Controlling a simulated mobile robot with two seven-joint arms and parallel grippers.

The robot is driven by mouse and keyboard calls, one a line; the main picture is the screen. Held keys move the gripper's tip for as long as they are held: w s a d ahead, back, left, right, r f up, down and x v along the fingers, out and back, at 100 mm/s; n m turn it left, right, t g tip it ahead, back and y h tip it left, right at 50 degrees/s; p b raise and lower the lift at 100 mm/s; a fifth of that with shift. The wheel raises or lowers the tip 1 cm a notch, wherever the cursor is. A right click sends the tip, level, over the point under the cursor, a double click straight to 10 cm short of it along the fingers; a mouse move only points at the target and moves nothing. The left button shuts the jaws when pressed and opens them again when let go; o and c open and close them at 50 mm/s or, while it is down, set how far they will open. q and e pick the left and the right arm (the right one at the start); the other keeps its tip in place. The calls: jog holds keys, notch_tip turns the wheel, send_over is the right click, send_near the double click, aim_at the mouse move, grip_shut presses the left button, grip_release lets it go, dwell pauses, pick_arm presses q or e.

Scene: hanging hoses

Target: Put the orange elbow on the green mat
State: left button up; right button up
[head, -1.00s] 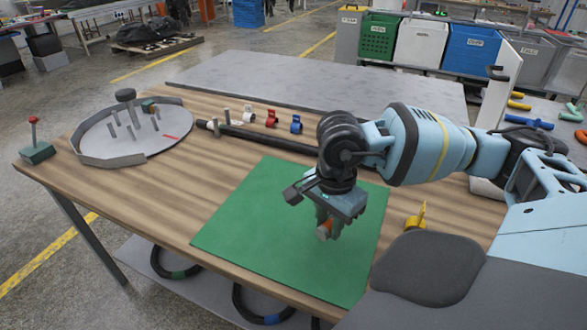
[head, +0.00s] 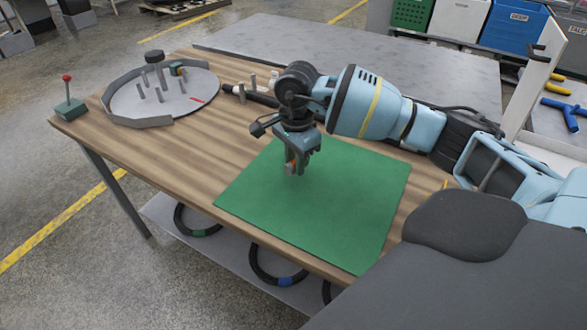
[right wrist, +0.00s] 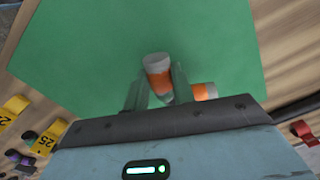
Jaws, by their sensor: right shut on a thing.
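The green mat (head: 335,215) lies flat on the wooden table, and it fills the upper part of the right wrist view (right wrist: 90,40). My right gripper (head: 294,168) points down over the far left part of the mat. It is shut on the orange elbow, a short pipe piece with orange bands and grey ends. In the right wrist view the elbow (right wrist: 158,76) sits between the fingertips, with one end showing past the right finger. In the head view the gripper mostly hides it. I cannot tell whether it touches the mat. My left gripper is not in view.
A round grey tray (head: 170,100) with upright pegs stands at the far left of the table. A red-knobbed box (head: 69,105) sits at the left corner. A yellow tag marked 25 (right wrist: 48,138) lies beside the mat. The mat's near part is clear.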

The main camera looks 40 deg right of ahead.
jog(key=shift+w, duration=0.3)
jog(key=shift+f, duration=1.8)
jog(key=shift+f, duration=0.2)
jog(key=o, duration=1)
jog(key=shift+r, duration=0.2)
notch_tip(320, 180, up, 12)
jog(key=shift+r, duration=0.1)
